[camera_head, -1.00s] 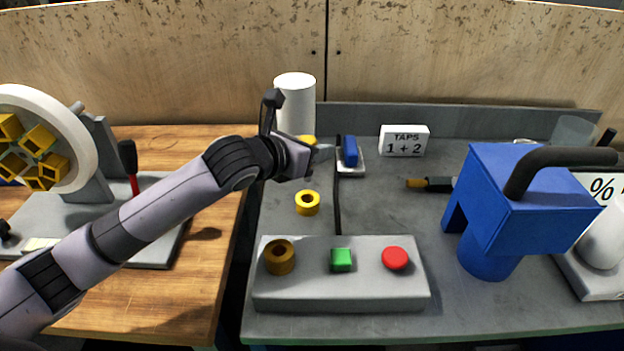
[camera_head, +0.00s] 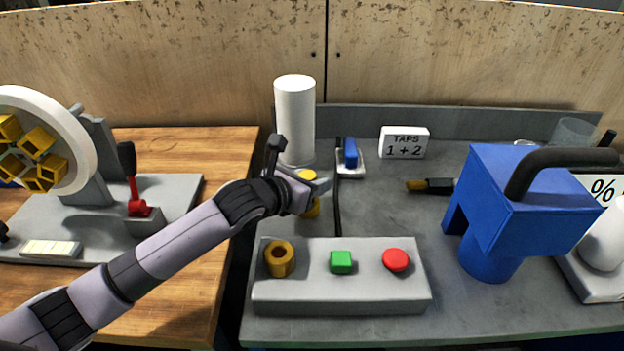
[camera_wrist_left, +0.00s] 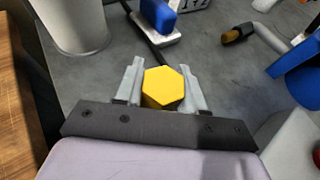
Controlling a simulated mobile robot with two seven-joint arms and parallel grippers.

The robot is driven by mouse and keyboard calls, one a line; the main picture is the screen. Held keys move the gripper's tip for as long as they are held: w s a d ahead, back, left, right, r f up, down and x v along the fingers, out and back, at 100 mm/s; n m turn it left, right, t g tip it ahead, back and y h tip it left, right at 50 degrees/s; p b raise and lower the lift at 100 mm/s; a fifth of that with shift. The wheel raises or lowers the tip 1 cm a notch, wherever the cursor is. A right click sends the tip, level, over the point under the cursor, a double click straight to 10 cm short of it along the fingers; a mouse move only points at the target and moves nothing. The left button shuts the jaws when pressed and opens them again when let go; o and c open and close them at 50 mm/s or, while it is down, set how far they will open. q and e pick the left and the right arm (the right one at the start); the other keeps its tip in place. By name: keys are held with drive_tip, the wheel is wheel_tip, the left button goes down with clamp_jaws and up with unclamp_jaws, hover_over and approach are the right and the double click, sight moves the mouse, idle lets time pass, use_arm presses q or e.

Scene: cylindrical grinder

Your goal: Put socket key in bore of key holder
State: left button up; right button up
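A yellow piece with a hexagonal top, which I take for the socket key (camera_head: 308,176), is between the fingers of my left gripper (camera_head: 318,186). In the left wrist view the hexagon (camera_wrist_left: 163,86) fills the gap between the two fingers (camera_wrist_left: 162,84). My right gripper is not in view.
A white cylinder (camera_head: 294,118) stands just behind the gripper. In front is a grey panel (camera_head: 340,291) with another yellow ring (camera_head: 279,259), a green button (camera_head: 341,262) and a red button (camera_head: 396,260). A blue machine (camera_head: 520,205) stands right. A tool wheel (camera_head: 78,145) stands left.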

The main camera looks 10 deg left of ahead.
use_arm(q)
drive_tip(key=o, duration=0.4)
drive_tip(key=shift+c, duration=0.2)
drive_tip(key=shift+r, duration=0.1)
drive_tip(key=v, duration=1.2)
